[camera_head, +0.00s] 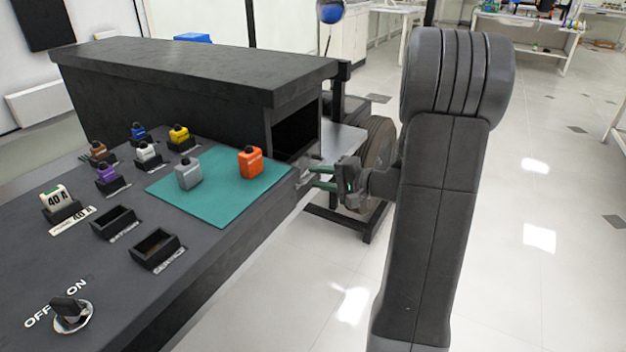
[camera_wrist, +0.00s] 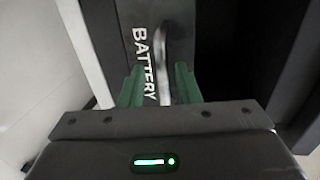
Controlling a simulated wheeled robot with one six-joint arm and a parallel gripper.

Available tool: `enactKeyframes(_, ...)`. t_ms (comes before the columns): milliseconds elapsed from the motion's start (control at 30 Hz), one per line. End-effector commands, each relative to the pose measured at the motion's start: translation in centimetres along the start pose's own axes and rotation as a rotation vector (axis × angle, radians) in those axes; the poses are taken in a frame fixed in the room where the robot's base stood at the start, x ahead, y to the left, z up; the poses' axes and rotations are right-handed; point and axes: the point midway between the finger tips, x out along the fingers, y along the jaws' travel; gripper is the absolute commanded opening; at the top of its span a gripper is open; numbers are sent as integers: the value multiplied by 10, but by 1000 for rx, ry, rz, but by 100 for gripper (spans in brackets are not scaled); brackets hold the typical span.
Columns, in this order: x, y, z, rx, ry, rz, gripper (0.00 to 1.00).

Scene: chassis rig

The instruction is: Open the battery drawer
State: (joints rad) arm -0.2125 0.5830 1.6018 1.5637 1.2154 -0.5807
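The battery drawer's dark grey front (camera_wrist: 135,25) fills the upper middle of the wrist view, with white "BATTERY" lettering running down it. A curved metal handle (camera_wrist: 162,50) stands beside the lettering. My gripper (camera_wrist: 160,87) has its two green fingers apart, one on each side of the handle, with a visible gap on the lettering side. I cannot tell whether the right finger touches the handle. In the head view my gripper (camera_head: 321,178) is at the right end of the console, fingers pointing left. The drawer front is hardly visible there, and how far it stands out is unclear.
A dark console (camera_head: 210,265) carries a teal mat (camera_head: 215,205) with a grey block (camera_head: 188,173) and an orange block (camera_head: 250,162). A dark open bay (camera_head: 297,130) lies above my gripper, beside a grey plate (camera_head: 343,142). Floor at right is clear.

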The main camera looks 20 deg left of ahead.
Motion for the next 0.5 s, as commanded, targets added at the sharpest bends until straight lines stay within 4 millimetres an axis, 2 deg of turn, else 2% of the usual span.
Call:
enactKeyframes(100, 15, 1, 0, 0, -2, 1, 30)
enactKeyframes(200, 21, 1, 0, 1, -1, 0, 30)
enactKeyframes(500, 24, 0, 0, 1, 0, 0, 30)
